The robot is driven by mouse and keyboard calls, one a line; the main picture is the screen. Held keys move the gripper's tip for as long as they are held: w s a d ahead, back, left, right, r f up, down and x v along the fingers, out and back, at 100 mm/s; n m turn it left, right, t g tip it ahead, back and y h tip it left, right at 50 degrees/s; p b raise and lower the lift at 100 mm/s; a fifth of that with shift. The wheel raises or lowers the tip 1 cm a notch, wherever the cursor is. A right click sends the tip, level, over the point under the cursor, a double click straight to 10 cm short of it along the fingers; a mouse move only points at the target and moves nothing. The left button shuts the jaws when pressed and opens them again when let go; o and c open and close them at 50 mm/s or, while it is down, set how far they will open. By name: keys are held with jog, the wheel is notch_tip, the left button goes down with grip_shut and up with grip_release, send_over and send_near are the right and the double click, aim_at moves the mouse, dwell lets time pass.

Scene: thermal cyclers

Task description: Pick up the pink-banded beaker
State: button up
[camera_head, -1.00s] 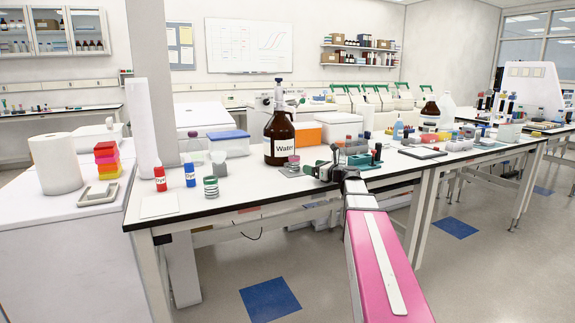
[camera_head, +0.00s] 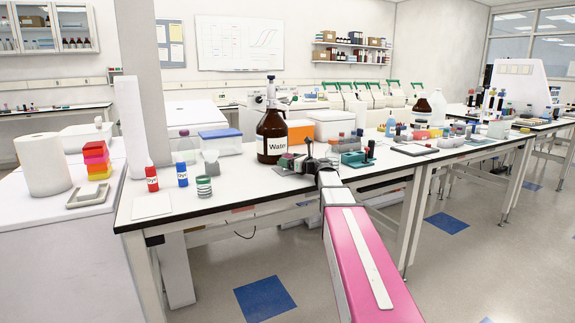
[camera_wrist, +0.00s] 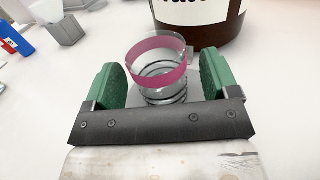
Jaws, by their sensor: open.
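The pink-banded beaker (camera_wrist: 160,82) is clear glass and stands upright in the wrist view, with a pink band below its rim. My gripper (camera_wrist: 160,85) is open, with one green finger on each side of the beaker; a gap shows on the left, and contact on the right is hard to judge. In the head view my gripper (camera_head: 293,163) is at the front of the bench beside the brown water bottle (camera_head: 271,135). There the beaker is small and largely hidden by the gripper.
The brown bottle (camera_wrist: 205,22) stands close behind the beaker. A green-banded beaker (camera_head: 204,187) and red (camera_head: 152,180) and blue (camera_head: 182,174) dye bottles stand to the left. A teal rack (camera_head: 358,158) is to the right. The bench's front left is fairly clear.

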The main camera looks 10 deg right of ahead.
jog(key=x, duration=0.2)
jog(key=shift+w+a, duration=0.25)
jog(key=shift+w, duration=0.1)
jog(key=c, duration=1.1)
jog(key=shift+r, duration=0.1)
